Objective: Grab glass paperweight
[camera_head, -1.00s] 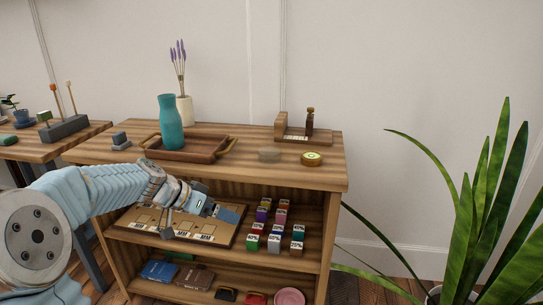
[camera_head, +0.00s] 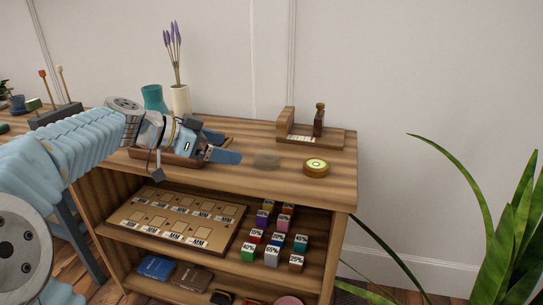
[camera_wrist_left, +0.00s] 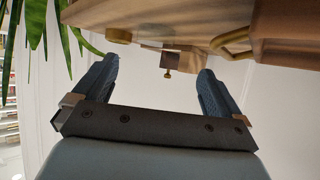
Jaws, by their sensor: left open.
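The glass paperweight (camera_head: 267,159) appears to be the low, clear, greyish dome on the shelf's wooden top, left of a round brass object. My left gripper (camera_head: 222,147) is a short way to its left, just above the top, over the tray's right end. Its blue fingers point right toward the dome, apart from it. My right gripper is not in view.
The brass object (camera_head: 316,168) stands right of the dome. A wooden stand with a dark bottle (camera_head: 319,120) is behind. The tray (camera_head: 165,159), teal vase (camera_head: 153,98) and lavender pot (camera_head: 181,101) are at the left. A plant (camera_head: 500,235) stands at the right.

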